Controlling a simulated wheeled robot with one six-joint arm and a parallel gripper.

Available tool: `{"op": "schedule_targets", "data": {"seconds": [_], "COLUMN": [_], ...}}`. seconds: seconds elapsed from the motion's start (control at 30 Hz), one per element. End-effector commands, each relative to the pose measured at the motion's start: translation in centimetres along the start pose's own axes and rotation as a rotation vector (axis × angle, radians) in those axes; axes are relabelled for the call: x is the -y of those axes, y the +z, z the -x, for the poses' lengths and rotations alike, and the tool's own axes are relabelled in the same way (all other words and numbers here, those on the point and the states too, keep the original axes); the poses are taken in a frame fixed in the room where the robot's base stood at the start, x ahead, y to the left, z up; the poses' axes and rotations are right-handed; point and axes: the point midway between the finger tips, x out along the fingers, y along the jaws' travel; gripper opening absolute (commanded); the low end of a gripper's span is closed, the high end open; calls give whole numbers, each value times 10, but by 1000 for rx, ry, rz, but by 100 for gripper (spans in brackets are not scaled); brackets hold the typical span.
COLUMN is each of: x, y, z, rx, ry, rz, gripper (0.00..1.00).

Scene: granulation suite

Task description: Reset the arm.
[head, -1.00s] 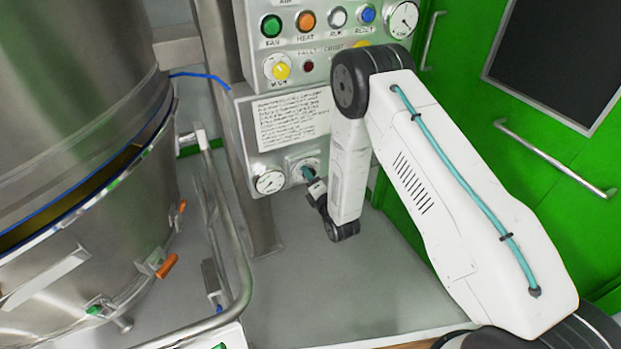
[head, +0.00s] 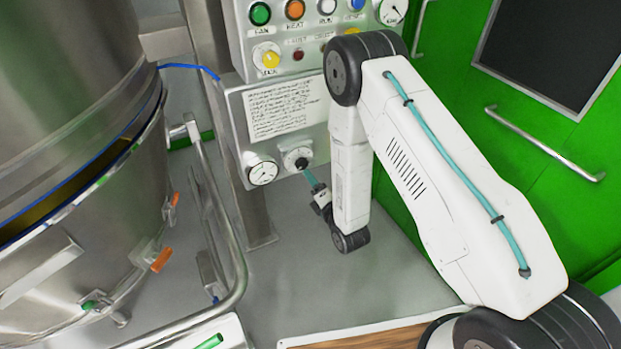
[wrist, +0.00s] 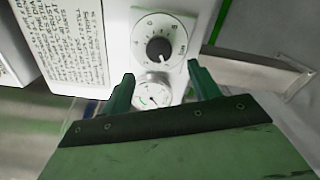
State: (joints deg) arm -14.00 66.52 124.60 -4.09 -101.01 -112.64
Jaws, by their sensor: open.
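My gripper (wrist: 160,88) is open and empty in the wrist view, its two green fingers spread apart. A black dial knob (wrist: 159,47) on a white face stands ahead of the fingers, and a small round gauge (wrist: 152,95) shows between them. In the head view my gripper (head: 310,178) is small and partly hidden by my arm, close to the panel. The dial knob (head: 299,159) is just above and left of its tips. Whether they touch cannot be told.
The control panel carries a green fan button (head: 260,14), other buttons and a printed notice (head: 285,107). A steel vessel (head: 75,110) with a guard rail (head: 222,220) stands left. Green doors with a handle (head: 545,145) stand right. Grey floor lies below the panel.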

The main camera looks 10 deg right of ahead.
Motion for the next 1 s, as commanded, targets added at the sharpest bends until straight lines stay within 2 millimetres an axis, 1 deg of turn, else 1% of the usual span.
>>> {"op": "schedule_targets", "data": {"seconds": [0.47, 0.53, 0.57, 0.67, 0.73, 0.8, 0.9, 0.97, 1.0], "x": [0, 3, 8, 39, 68, 85, 91, 87, 82], "y": [0, -2, -4, -16, -28, -35, -32, -27, -22], "z": [0, 0, 0, 6, 21, 33, 48, 57, 64], "rx": [-1, -7, -16, -57, -79, -78, -34, 11, 48], "ry": [0, -16, -42, -199, -367, -532, -744, -860, -934], "rz": [-8, -48, -80, -218, -338, -458, -619, -708, -765], "gripper": [61, 61, 61, 61, 61, 61, 61, 61, 61]}}
